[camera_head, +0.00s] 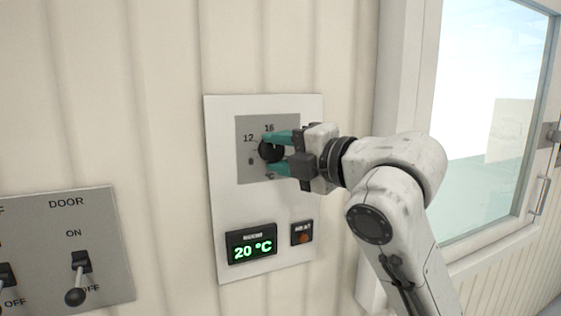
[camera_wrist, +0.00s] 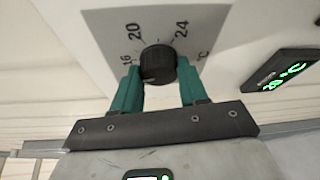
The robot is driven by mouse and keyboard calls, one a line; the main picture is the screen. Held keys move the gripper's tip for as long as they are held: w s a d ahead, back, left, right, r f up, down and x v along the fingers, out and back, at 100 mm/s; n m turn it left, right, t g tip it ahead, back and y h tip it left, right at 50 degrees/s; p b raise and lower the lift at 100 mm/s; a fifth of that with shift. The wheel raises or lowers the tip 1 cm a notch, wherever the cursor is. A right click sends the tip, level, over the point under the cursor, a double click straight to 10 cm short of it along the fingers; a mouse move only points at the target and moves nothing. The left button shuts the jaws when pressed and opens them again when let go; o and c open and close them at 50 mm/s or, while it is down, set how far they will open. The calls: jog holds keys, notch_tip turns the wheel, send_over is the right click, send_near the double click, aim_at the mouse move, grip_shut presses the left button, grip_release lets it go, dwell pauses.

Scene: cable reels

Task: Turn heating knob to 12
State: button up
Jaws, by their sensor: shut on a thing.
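The heating knob (camera_head: 270,150) is a round black dial on a grey plate (camera_head: 243,174) set in a white wall panel (camera_head: 226,208). In the head view the marks 12 and 16 show beside it; the right side of the scale is hidden by my gripper. My gripper (camera_head: 277,152) has teal fingers, one above and one below the knob, shut on it. In the wrist view the knob (camera_wrist: 158,64) sits between the fingertips (camera_wrist: 158,72), with 16, 20 and 24 around it. I cannot tell which mark the knob points to.
A display (camera_head: 251,244) below reads 20 °C in green. Beside it is a small black unit (camera_head: 302,233) with an orange-red part. A grey DOOR switch plate (camera_head: 112,240) is at the lower left. A white-framed window (camera_head: 490,110) is at the right.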

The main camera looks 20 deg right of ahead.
jog(key=n+h, duration=0.1)
jog(key=n, duration=0.1)
jog(key=n+g+b, duration=0.1)
jog(key=n, duration=0.1)
jog(key=shift+n+g+h, duration=0.3)
jog(key=shift+h, duration=0.1)
jog(key=shift+a+n+g+h, duration=0.15)
jog(key=shift+n+g+h, duration=0.15)
jog(key=shift+n+h, duration=0.85)
jog(key=shift+n+y, duration=0.35)
jog(key=shift+n, duration=0.1)
jog(key=o, duration=1.1)
jog(key=shift+r, duration=0.1)
jog(key=shift+c, duration=0.2)
jog(key=b+v, duration=0.1)
jog(key=v, duration=0.9)
jog(key=shift+s, duration=0.35)
jog(key=shift+r, duration=0.1)
